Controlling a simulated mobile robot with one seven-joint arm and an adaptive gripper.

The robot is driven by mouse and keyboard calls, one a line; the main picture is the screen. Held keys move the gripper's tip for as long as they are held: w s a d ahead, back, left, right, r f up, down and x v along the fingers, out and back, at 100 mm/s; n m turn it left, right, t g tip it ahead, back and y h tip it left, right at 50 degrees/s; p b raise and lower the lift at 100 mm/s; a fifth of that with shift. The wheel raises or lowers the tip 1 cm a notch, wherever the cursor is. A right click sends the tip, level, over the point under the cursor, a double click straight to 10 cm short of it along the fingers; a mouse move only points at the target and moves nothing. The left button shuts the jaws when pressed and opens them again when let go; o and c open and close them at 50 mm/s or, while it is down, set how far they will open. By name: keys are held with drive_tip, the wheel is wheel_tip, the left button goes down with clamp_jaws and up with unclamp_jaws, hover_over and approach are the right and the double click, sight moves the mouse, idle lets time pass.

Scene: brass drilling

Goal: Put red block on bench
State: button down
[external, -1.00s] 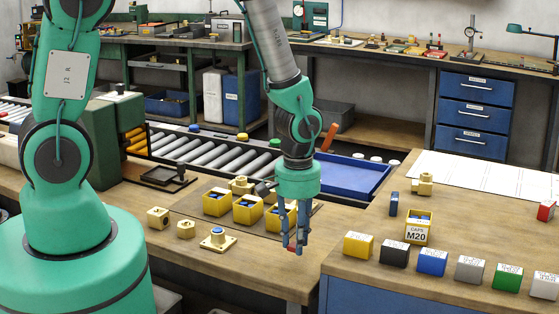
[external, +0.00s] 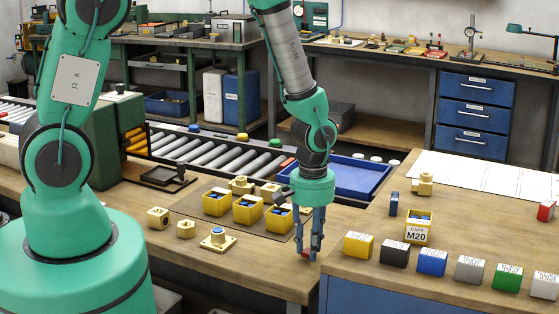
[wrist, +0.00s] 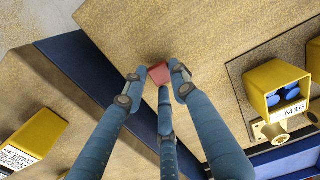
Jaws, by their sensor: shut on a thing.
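My gripper (external: 309,254) points down and is shut on a small red block (external: 305,255). The block also shows between the fingertips in the wrist view (wrist: 159,74), partly covered by the fingers. The gripper is at the front right end of the wooden bench (external: 262,268), close to the gap before the right-hand bench. The block is low over the bench top, but I cannot tell whether it touches. Another red block (external: 546,211) with a pale label lies far right on the right-hand bench.
Yellow bins (external: 248,211) stand left of the gripper, with brass fittings (external: 218,238) nearby. A row of coloured blocks starting with a yellow one (external: 358,245) lines the right-hand bench (external: 338,268). A blue tray (external: 350,176) lies behind the gripper. Bare wood surrounds the fingertips.

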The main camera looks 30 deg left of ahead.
drive_tip(key=shift+f, duration=0.5)
drive_tip(key=shift+f, duration=0.2)
drive_tip(key=c, duration=1.4)
unclamp_jaws()
drive_tip(key=shift+r, duration=0.2)
wheel_tip(320, 180, up, 12)
drive_tip(key=shift+p, duration=0.85)
